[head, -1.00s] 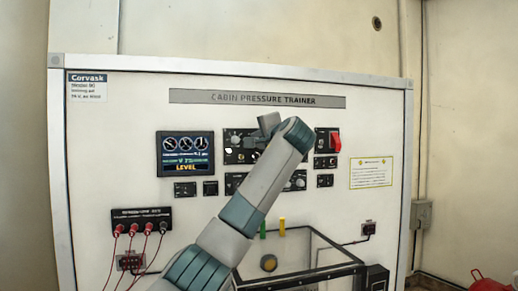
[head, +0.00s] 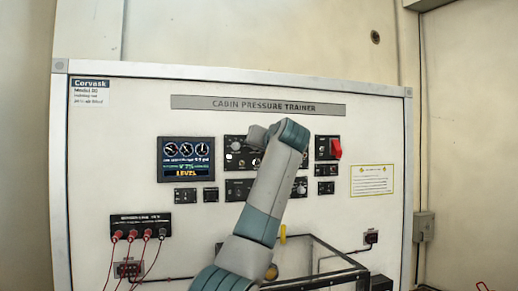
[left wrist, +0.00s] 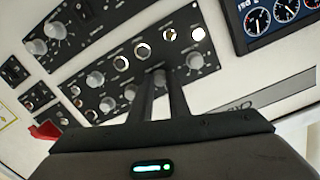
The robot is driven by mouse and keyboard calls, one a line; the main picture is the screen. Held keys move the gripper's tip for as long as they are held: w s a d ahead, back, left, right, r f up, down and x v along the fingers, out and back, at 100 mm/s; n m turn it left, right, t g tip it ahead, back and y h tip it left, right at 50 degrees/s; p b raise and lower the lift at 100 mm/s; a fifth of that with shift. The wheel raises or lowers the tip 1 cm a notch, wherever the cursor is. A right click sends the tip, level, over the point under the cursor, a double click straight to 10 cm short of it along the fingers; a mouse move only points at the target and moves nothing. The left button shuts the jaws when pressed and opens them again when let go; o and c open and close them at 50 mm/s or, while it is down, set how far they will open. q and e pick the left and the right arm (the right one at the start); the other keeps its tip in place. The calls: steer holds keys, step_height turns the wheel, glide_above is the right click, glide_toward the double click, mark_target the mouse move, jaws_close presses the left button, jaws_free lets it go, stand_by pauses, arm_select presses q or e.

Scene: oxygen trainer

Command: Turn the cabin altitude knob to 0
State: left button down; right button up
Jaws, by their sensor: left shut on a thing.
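The white trainer board (head: 120,110) fills the head view, with a black knob panel (head: 234,140) at its upper middle. My left arm crosses in front of this panel and hides its right part and the gripper's fingertips. In the left wrist view my left gripper (left wrist: 160,82) has its two dark fingers close together on a small grey knob (left wrist: 158,75) in the knob row. The knob's label and pointer are too small to read, so I cannot tell its setting. My right gripper is in neither view.
A display (head: 186,160) reading LEVEL is left of the panel. A red switch guard (head: 336,148) is to its right. Other knobs (left wrist: 194,61) sit close beside the fingers. Red plugs with cables (head: 132,236) are at lower left. A clear-sided box (head: 325,262) is low in front.

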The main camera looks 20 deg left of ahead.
arm_select(q)
steer(key=n, duration=0.5)
steer(key=shift+w+f+n, duration=0.1)
steer(key=shift+f+n, duration=0.2)
steer(key=shift+n, duration=0.1)
stand_by(0.3)
steer(key=c, duration=1.7)
jaws_free()
steer(key=shift+r, duration=0.15)
steer(key=shift+s+d, duration=0.1)
steer(key=shift+s, duration=0.1)
